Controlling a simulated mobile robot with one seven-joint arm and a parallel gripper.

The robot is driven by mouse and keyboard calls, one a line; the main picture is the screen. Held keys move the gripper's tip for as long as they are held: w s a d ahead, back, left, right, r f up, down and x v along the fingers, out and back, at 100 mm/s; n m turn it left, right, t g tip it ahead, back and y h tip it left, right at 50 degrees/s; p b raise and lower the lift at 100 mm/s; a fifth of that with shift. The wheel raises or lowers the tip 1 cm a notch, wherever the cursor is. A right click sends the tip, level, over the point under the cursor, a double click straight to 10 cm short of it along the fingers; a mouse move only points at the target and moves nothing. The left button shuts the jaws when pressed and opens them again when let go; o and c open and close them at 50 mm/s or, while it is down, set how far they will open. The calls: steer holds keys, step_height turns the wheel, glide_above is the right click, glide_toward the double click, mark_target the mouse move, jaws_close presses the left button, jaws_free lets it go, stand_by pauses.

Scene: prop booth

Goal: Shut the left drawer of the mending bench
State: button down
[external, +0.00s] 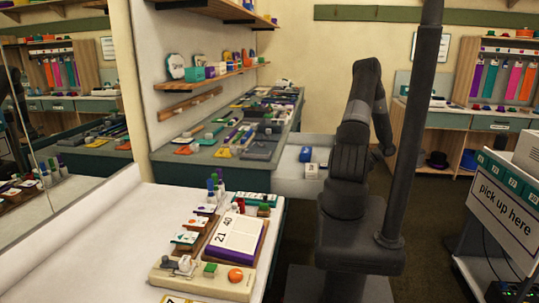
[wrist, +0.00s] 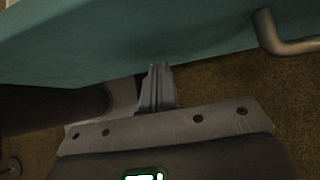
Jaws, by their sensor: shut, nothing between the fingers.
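The long bench with the grey-green top (external: 222,171) runs along the wall in the external view. A pale drawer (external: 287,172) stands pulled out from its right side, with a blue item (external: 306,155) and a small white item (external: 311,170) inside. My arm hides part of the drawer and its front. In the wrist view a teal panel (wrist: 140,28), apparently a drawer front, fills the top, with a bent metal handle (wrist: 285,42) at right. My gripper (wrist: 159,68) is shut and empty, its tips at the panel's lower edge, left of the handle. I cannot tell whether they touch.
A white-topped table (external: 95,240) with a calendar (external: 238,232) and small goods stands at front left. Many small goods cover the bench top. Brown floor (wrist: 225,85) shows below the panel.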

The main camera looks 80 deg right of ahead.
steer(key=shift+w, duration=0.4)
steer(key=w, duration=3.3)
steer(key=shift+w, duration=0.45)
steer(key=shift+w+a+r, duration=0.1)
steer(key=s, duration=0.5)
steer(key=shift+s, duration=0.15)
steer(key=v, duration=0.9)
steer(key=shift+s+r, duration=0.25)
